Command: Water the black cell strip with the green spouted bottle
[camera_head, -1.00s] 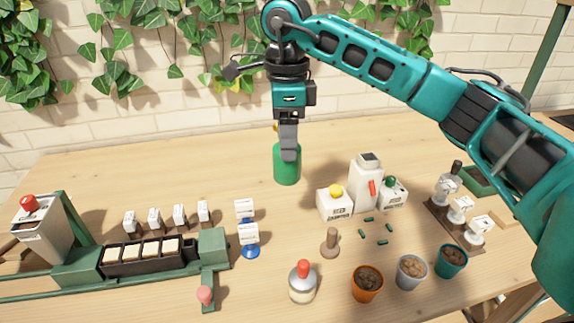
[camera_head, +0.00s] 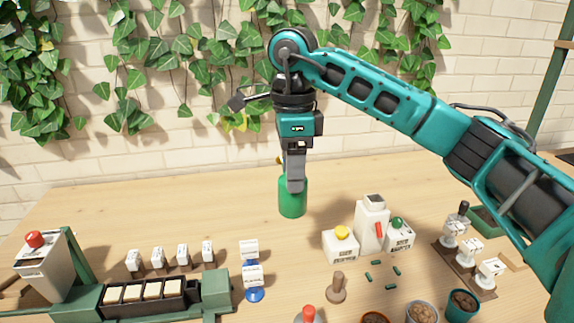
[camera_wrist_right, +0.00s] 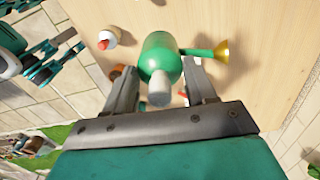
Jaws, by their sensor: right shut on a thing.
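The green spouted bottle (camera_head: 292,198) is upright in my right gripper (camera_head: 296,186), at the back middle of the table. My right gripper is shut on its upper part. In the right wrist view the bottle (camera_wrist_right: 161,58) is between the fingers, with its grey cap towards the camera and its spout with a yellow flared end pointing right. I cannot tell whether its base touches the table. The black cell strip (camera_head: 146,306) lies at the front left in a green holder, with pale squares in its cells. My left gripper is not in view.
White labelled blocks (camera_head: 182,256) stand behind the strip, and a blue-based label stand (camera_head: 254,294) right of it. White dispensers (camera_head: 371,224) stand right of the bottle. Pots (camera_head: 463,305) line the front right. Bare table lies left of the bottle.

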